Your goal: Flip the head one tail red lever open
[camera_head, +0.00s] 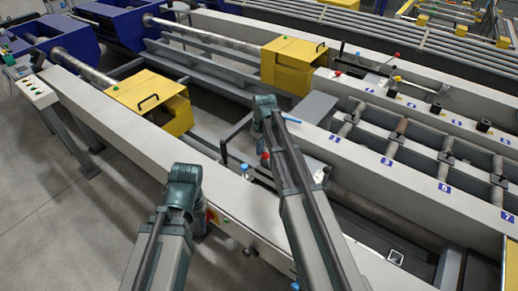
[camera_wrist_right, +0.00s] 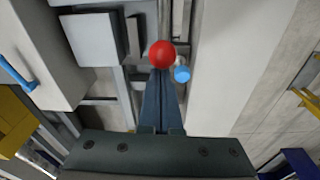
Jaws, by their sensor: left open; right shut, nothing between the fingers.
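A round red knob (camera_wrist_right: 162,54) shows in the right wrist view, right at the tips of my right gripper (camera_wrist_right: 161,74); I cannot tell whether they touch. My right gripper's fingers are shut together with nothing between them. A blue knob (camera_wrist_right: 182,74) is just to the right of the fingertips. In the head view a red knob (camera_head: 265,157) and a blue knob (camera_head: 244,168) stand beside the near rail, left of my right arm, which hides part of that area. Neither gripper's fingers can be made out in the head view; only my two arms show.
Yellow covers (camera_head: 150,95) stand along the near line, with another yellow housing (camera_head: 293,66) behind. A further red-topped lever (camera_head: 396,56) is on the far line. A control panel (camera_head: 36,92) is at the left. The near rail (camera_head: 110,130) runs beside open floor.

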